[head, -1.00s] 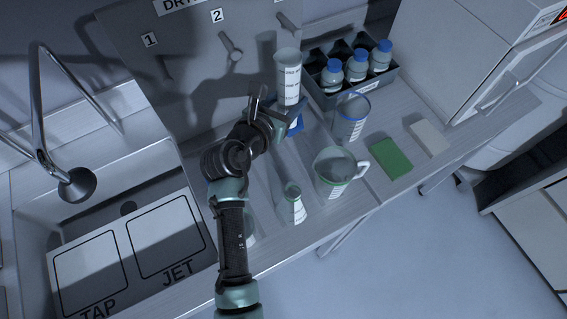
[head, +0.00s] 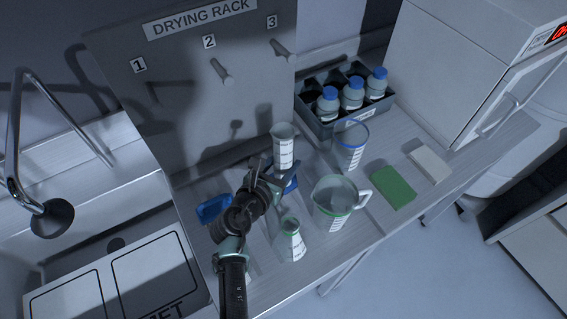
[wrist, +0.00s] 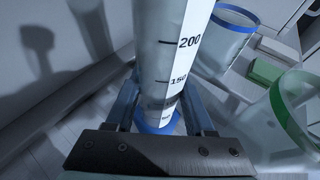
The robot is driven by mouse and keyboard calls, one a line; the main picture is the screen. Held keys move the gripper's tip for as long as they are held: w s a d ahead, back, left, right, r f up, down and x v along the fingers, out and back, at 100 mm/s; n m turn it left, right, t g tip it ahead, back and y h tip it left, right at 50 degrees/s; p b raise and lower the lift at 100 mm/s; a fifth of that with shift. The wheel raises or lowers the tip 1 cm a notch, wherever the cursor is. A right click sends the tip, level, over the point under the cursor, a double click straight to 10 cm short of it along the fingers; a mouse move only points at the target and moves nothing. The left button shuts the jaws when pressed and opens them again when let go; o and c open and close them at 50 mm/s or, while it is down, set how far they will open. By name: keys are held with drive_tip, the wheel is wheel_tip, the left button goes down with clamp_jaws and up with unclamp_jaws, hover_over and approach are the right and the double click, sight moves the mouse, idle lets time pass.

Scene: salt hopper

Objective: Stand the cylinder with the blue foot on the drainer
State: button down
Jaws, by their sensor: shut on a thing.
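The measuring cylinder (head: 284,150) is white and translucent with black graduations and a blue foot (head: 286,185). It stands about upright in my gripper (head: 268,174), which is shut on its lower body. In the wrist view the cylinder (wrist: 172,65) rises between the two fingers, with its blue foot (wrist: 160,122) beyond them. I cannot tell whether the foot touches the surface below. The drainer's outline is not clear; the grey worktop (head: 255,288) right of the sink bears the glassware.
A green-rimmed flask (head: 290,243), a green-rimmed jug (head: 333,200) and a blue-rimmed beaker (head: 350,148) stand close right of the cylinder. A blue object (head: 213,208) lies left of my arm. Behind are the drying rack (head: 190,90) and a bottle crate (head: 325,122).

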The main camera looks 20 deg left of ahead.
drive_tip(key=shift+f, duration=0.15)
drive_tip(key=shift+c, duration=1.3)
unclamp_jaws()
drive_tip(key=shift+r, duration=0.2)
